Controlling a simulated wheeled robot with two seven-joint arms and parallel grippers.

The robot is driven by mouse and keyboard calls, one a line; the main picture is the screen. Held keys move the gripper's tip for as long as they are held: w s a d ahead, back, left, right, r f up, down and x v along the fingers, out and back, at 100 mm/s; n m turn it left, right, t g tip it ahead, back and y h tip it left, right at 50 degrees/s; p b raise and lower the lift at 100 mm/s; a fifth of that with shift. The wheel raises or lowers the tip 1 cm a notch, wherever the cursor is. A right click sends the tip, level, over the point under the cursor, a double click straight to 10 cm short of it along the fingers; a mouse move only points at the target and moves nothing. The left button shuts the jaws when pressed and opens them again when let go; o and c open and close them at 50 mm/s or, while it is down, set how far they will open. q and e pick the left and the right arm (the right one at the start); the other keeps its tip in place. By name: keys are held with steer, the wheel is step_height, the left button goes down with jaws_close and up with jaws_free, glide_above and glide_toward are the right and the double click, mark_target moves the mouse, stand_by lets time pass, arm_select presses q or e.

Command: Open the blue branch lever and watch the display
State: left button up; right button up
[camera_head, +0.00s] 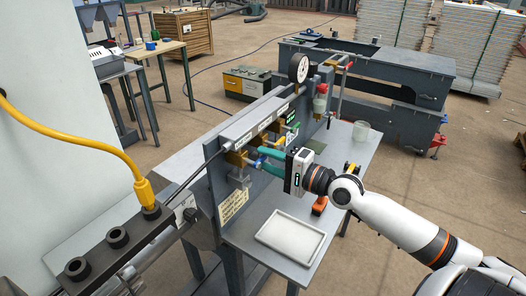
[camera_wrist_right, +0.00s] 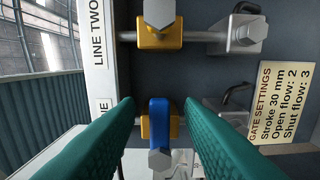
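The blue branch lever (camera_wrist_right: 159,125) is on a brass valve (camera_wrist_right: 175,128) in the right wrist view. It stands between the teal fingers of my right gripper (camera_wrist_right: 162,112), with a visible gap on each side. In the head view my right gripper (camera_head: 261,160) reaches left to the valve panel (camera_head: 228,175), and the lever is a small blue patch (camera_head: 257,163) by its fingertips. A small display with green digits (camera_head: 291,119) is on the panel above; its digits are too small to read. My left gripper is not in view.
A gate settings note (camera_wrist_right: 283,103) is right of the lever in the wrist view. A second brass valve (camera_wrist_right: 160,38) is above it. A white tray (camera_head: 290,238), an orange object (camera_head: 319,205) and a cup (camera_head: 361,131) are on the table. A gauge (camera_head: 299,68) tops the panel.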

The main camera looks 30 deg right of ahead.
steer(key=shift+x, duration=0.8)
jaws_close()
